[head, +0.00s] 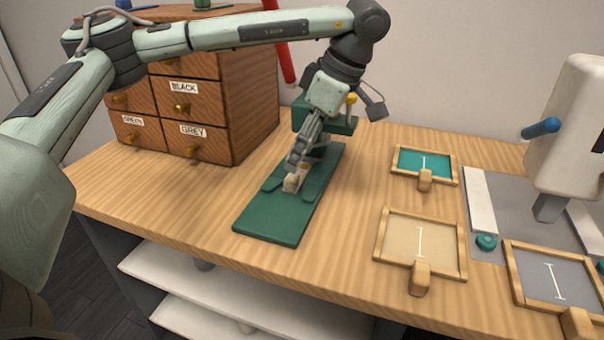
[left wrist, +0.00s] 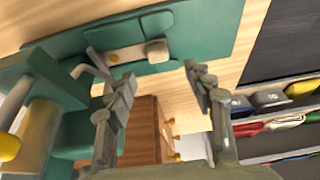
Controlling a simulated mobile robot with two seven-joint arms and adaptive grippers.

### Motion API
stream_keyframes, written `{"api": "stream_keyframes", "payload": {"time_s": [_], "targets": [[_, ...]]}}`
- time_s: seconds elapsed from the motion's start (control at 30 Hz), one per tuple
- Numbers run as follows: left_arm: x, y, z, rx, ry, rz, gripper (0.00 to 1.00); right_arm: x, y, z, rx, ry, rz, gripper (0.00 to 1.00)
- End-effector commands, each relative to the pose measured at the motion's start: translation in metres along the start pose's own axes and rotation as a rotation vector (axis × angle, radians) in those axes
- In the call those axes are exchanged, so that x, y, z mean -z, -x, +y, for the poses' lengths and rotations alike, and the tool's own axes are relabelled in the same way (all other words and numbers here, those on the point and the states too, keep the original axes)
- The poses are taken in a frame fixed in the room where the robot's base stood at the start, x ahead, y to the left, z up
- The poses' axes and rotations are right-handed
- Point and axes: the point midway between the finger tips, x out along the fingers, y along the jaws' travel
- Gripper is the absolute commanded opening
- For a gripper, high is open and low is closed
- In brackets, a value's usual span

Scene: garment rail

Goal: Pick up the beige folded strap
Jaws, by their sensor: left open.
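The beige folded strap (head: 292,183) is small and lies on the dark green mat (head: 268,224), partly hidden by my fingers in the head view. In the left wrist view the strap (left wrist: 157,50) shows as a pale block at the end of a flat beige strip on the green plate. My left gripper (head: 298,166) is over the mat, very close to the strap. In the left wrist view the left gripper (left wrist: 160,85) has its fingers apart, with nothing between them, and the strap lies beyond the tips. I cannot tell whether a finger touches it. My right gripper is not in view.
A wooden drawer cabinet (head: 218,110) stands behind left. Wooden frames with teal (head: 424,166), beige (head: 421,240) and grey (head: 548,278) panels lie to the right. A white machine (head: 568,120) stands far right. Bare table lies between mat and frames.

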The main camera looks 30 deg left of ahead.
Motion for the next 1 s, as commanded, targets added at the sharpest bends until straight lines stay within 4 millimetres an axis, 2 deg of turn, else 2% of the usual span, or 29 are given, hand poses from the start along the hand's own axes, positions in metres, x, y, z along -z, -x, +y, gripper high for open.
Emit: {"api": "stream_keyframes", "payload": {"time_s": [0.03, 0.13, 0.4, 0.7, 0.77, 1.0], "targets": [[-0.001, -0.009, 0.000, 0.002, 0.000, 0.000, 0.53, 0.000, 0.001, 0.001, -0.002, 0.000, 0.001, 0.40], [-0.002, -0.017, 0.000, 0.002, 0.000, 0.001, 0.53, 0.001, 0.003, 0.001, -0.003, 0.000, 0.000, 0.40], [-0.007, -0.055, 0.002, 0.001, 0.001, 0.001, 0.53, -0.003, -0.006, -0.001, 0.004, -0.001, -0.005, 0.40], [-0.007, -0.062, 0.002, -0.001, 0.001, 0.000, 0.53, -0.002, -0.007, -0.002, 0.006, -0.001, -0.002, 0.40], [-0.007, -0.062, 0.002, -0.001, 0.001, 0.000, 0.48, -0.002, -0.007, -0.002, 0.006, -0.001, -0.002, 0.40], [-0.007, -0.062, 0.002, -0.001, 0.001, 0.000, 0.18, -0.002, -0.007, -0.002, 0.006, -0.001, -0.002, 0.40]]}}
